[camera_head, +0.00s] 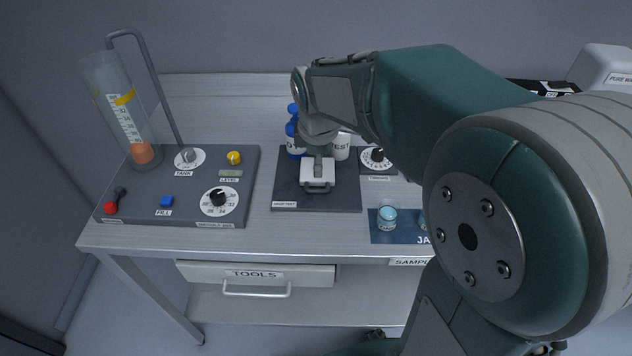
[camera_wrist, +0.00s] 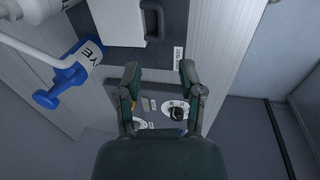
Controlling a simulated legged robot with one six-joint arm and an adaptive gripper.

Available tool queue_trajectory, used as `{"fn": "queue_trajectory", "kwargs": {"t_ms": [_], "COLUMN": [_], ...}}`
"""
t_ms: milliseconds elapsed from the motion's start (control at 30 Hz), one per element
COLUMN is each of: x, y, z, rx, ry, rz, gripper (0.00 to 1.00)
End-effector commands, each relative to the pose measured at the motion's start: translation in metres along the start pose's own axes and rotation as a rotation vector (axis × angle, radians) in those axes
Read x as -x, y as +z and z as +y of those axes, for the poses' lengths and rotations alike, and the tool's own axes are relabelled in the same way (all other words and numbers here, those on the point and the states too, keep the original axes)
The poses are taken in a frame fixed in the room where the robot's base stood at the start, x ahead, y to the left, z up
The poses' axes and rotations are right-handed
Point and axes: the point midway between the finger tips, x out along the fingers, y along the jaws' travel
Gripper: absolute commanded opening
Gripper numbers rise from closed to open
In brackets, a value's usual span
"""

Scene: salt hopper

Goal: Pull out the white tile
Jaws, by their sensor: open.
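The white tile (camera_head: 317,171) is a small pale block on a dark plate (camera_head: 340,199) in the middle of the bench. In the wrist view the white tile (camera_wrist: 115,22) is at the top, with a dark handle (camera_wrist: 153,20) on its right side. My gripper (camera_wrist: 160,69) is open and empty in the wrist view. Its fingertips appear below the tile and handle in that picture, with a visible gap and no contact showing. In the head view my arm comes in from the right and its end is over the plate; the fingertips cannot be made out there.
A blue bottle (camera_wrist: 70,75) stands close on the left in the wrist view. A control panel (camera_head: 180,186) with knobs and a tall clear cylinder (camera_head: 120,100) is at the left. A blue mat (camera_head: 385,234) with a small jar (camera_head: 387,218) lies to the right. The TOOLS drawer (camera_head: 205,274) is below.

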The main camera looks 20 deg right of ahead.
Motion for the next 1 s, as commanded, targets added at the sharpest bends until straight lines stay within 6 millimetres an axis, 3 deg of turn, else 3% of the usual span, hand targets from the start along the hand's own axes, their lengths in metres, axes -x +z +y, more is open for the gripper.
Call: {"fn": "queue_trajectory", "kwargs": {"t_ms": [500,700,967,1000], "x": [-0.088,-0.102,-0.103,-0.103], "y": [-0.001,-0.001,-0.001,-0.001], "z": [-0.001,-0.001,-0.001,-0.001], "rx": [-0.003,-0.003,-0.003,-0.003], "ry": [-0.003,-0.002,0.000,-0.001], "rz": [-0.002,-0.002,-0.001,-0.001], "gripper": [0.50,0.50,0.50,0.32]}}
